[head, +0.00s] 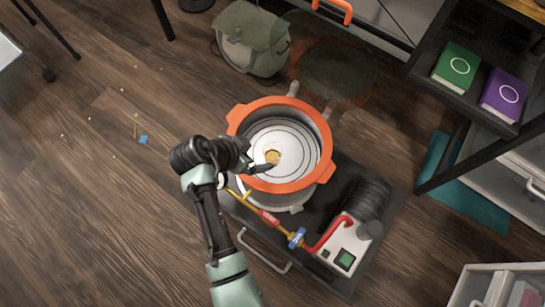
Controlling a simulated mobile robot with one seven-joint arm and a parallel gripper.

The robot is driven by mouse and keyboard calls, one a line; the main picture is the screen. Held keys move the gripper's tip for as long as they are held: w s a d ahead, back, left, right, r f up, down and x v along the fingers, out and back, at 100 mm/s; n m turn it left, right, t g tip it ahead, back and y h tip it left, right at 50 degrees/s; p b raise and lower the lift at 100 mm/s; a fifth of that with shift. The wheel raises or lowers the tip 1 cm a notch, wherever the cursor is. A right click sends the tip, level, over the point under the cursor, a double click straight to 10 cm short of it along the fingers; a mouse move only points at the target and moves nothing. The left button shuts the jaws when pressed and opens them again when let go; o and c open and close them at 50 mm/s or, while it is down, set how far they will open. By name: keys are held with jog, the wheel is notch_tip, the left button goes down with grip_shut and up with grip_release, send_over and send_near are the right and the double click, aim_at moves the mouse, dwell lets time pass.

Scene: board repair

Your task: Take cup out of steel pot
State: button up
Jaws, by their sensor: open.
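The steel pot (314,115) has a wide orange rim and stands open on a dark low cabinet. Its pale inside shows concentric rings. A small tan-gold round thing (272,157) shows near the middle of the pot's inside; it may be the cup, but it is too small to tell for sure. My gripper (264,165) reaches over the pot's left rim from the left, its dark fingertips close to the tan-gold thing. The jaws are open. I cannot tell whether they touch it. My gripper and wrist hide part of the left rim.
A white device (343,245) with a red hose and yellow pipe sits in front of the pot. A grey-green bag (250,38) lies behind. A dark shelf with a green book (456,66) and a purple book (504,96) stands right. The wooden floor at left is mostly clear.

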aim_at(278, 154)
jog(key=b+x, duration=0.3)
jog(key=x, duration=0.2)
jog(key=b+x, duration=0.3)
jog(key=x, duration=0.2)
jog(key=shift+s+a+f, duration=0.1)
jog(key=shift+s+a, duration=0.05)
jog(key=shift+s, duration=0.1)
jog(key=shift+c, duration=0.3)
jog(key=c, duration=1.4)
